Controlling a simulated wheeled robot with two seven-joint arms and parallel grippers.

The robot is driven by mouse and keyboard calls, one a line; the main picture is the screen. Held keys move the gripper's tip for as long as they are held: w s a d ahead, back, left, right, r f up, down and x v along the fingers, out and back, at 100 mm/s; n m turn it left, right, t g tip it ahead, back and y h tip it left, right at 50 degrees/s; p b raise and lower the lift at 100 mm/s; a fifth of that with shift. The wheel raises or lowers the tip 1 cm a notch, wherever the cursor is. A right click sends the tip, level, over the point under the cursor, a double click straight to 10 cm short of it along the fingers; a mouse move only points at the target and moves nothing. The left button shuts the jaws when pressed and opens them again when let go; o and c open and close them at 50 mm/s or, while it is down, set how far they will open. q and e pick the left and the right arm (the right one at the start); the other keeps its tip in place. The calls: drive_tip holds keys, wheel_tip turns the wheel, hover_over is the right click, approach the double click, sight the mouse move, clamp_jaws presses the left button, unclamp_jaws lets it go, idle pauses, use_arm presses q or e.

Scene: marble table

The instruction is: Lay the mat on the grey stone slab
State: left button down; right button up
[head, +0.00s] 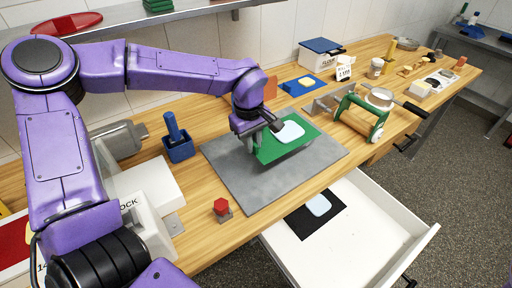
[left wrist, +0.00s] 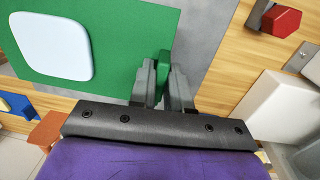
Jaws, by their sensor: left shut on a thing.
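A green mat (head: 269,153) with a pale rounded patch (head: 289,132) is held tilted over the grey stone slab (head: 238,183). My left gripper (head: 274,126) is shut on an edge of the mat. In the left wrist view, the gripper (left wrist: 163,82) pinches a green edge piece between its fingers, and the mat (left wrist: 120,30) spreads to the upper left. The slab (left wrist: 207,22) shows beyond it. Whether the mat's lower edge touches the slab, I cannot tell. My right gripper is not in view.
A red hexagonal knob (head: 221,207) stands near the slab's front corner. A blue holder (head: 178,148) stands left of the slab; a green-framed roller (head: 358,117) stands right. Below, an open white drawer (head: 370,222) holds a black mat (head: 306,222) with a pale patch.

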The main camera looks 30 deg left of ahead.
use_arm(q)
hover_over(254, 159)
wheel_tip(254, 159, down, 6)
drive_tip(key=shift+s+r+p, duration=0.1)
drive_tip(key=shift+r+p, duration=0.1)
drive_tip(key=shift+p, duration=0.15)
wheel_tip(254, 159, down, 3)
drive_tip(key=shift+f, duration=0.2)
drive_tip(key=c, duration=1.5)
unclamp_jaws()
drive_tip(key=shift+f, duration=0.1)
drive_tip(key=o, duration=0.4)
drive_tip(key=r, duration=1.2)
drive_tip(key=shift+s+a+r+b, duration=0.15)
drive_tip(key=shift+s+a+b, duration=0.05)
drive_tip(key=shift+s+b, duration=0.15)
